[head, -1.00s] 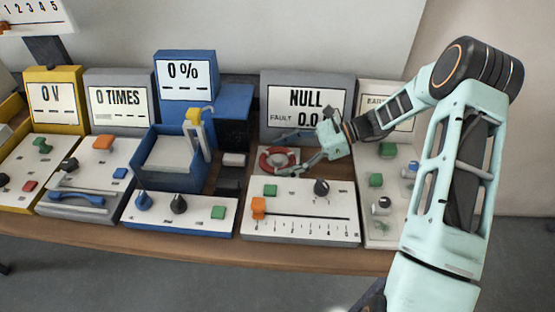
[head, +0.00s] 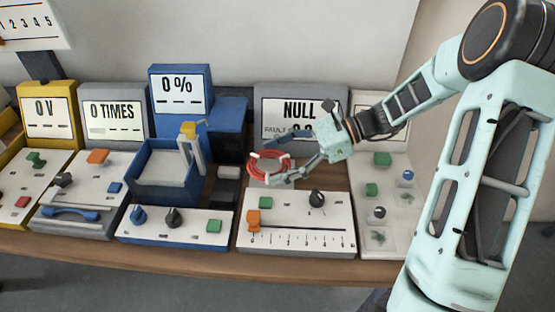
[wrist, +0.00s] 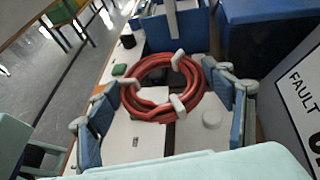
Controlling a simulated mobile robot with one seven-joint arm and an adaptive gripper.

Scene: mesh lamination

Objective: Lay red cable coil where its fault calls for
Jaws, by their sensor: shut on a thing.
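The red cable coil (head: 268,168) is a thick ring with white clips, in front of the grey NULL display (head: 298,107). My gripper (head: 272,160) is shut on the coil, with a blue finger on each side of it. In the wrist view the coil (wrist: 140,103) sits between the two fingers (wrist: 160,100). It appears slightly above the pale pad (head: 257,183) under it.
In front is a white panel with an orange slider (head: 253,218), a green block and a black knob. To the left stand a blue open tray (head: 165,185), the grey 0 TIMES station (head: 113,110) and the yellow 0 V station (head: 47,112). At right, a white panel (head: 400,215) holds small parts.

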